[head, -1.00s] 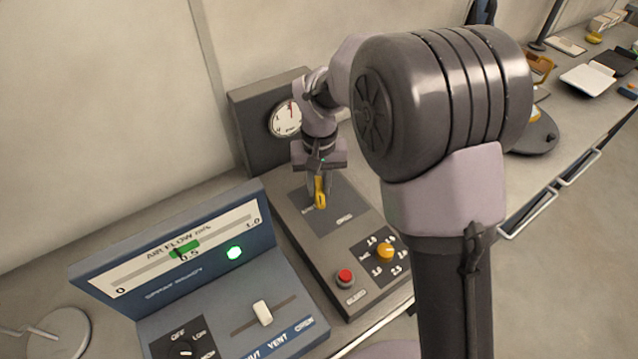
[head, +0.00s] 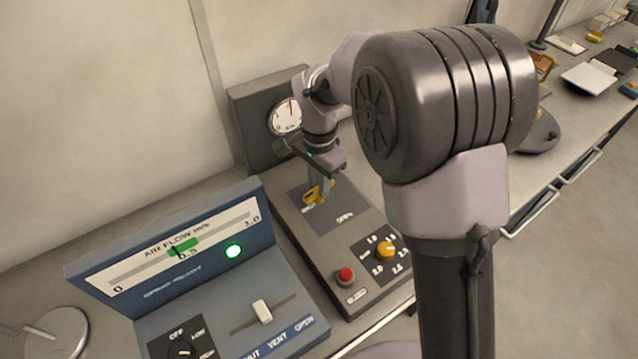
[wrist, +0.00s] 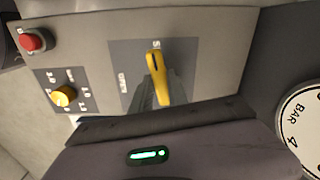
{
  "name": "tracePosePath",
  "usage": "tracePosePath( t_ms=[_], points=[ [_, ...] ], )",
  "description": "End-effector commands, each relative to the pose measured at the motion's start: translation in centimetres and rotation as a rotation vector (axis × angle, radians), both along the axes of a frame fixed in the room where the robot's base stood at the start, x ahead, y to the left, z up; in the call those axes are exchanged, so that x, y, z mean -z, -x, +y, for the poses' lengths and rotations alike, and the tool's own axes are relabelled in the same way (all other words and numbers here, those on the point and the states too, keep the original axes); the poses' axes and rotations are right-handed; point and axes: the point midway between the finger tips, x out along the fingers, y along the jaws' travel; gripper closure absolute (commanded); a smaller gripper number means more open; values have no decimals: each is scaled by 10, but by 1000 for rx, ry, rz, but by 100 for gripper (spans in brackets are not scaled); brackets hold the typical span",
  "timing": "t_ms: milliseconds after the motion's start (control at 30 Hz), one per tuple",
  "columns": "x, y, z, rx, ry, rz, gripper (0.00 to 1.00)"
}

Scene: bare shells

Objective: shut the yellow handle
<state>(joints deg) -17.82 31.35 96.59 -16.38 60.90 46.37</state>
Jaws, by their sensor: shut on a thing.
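The yellow handle (head: 316,193) sits on a dark square plate on the grey console with the round gauge. My gripper (head: 319,190) reaches down from above and is shut on the handle. In the wrist view the handle (wrist: 158,80) lies lengthwise up the picture, and its tip with a dark slot is close to a label starting with "S". The rest of that label is hard to read. The "OPEN" label (wrist: 122,80) is off to the handle's side.
A red button (head: 346,276) and a yellow knob (head: 386,251) are nearer on the same console. A pressure gauge (head: 286,116) stands behind the handle. A blue air flow panel (head: 165,250) with a lit green lamp is to the left.

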Motion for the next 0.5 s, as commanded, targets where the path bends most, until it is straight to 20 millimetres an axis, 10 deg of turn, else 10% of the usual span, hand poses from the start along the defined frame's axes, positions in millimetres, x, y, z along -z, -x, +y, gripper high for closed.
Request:
tracePosePath(
  t_ms=[500],
  points=[
    [0, 0, 0, 196, 0, -1, 100]
  ],
)
